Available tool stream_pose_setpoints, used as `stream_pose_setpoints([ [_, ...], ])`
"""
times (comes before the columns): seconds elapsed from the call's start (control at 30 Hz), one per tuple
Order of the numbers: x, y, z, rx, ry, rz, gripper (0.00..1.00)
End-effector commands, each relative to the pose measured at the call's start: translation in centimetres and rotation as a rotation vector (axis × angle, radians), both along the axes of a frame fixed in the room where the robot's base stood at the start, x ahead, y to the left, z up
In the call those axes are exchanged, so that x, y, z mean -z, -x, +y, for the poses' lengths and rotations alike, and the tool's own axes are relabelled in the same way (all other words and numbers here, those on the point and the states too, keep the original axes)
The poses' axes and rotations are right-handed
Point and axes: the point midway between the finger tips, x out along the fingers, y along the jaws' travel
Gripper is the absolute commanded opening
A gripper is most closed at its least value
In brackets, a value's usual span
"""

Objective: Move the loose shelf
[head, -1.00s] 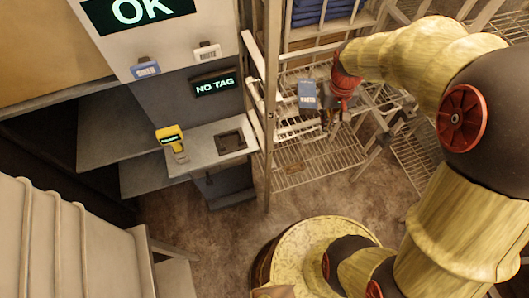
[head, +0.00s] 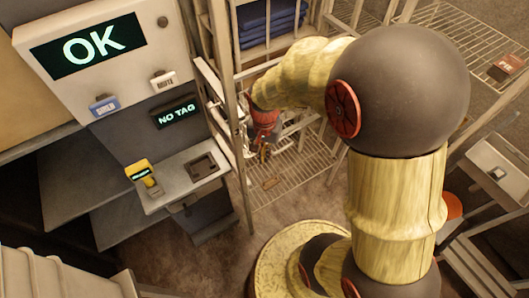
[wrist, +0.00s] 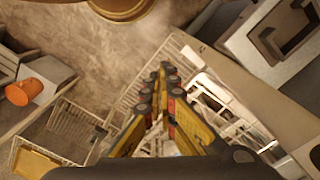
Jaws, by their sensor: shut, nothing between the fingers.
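My gripper (head: 264,155) is at the tall metal rack (head: 234,170), in front of its open side and above a low wire shelf (head: 300,178). Its fingers are shut with nothing between them. In the wrist view the gripper (wrist: 165,72) points down at white wire grids (wrist: 140,90). Pale rails or wire parts inside the rack lie partly behind my gripper. Another wire shelf (head: 455,42) shows at the upper right. I cannot tell which shelf is the loose one.
A panel reads OK (head: 95,45), with a NO TAG display (head: 175,115) below. A yellow scanner (head: 143,176) stands on a grey counter (head: 180,180) left of the rack. Folded blue cloth (head: 270,22) lies higher in the rack. An orange object (head: 449,205) is at right.

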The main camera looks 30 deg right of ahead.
Motion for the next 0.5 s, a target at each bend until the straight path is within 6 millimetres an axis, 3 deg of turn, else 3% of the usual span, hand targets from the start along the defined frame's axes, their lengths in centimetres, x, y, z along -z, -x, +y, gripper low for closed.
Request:
stream_pose_setpoints([
  [0.33,7.1,0.1,0.0,-0.001,0.000,0.003,0.00],
  [0.5,6.9,-1.7,-1.8,0.001,0.001,-0.001,0.00],
])
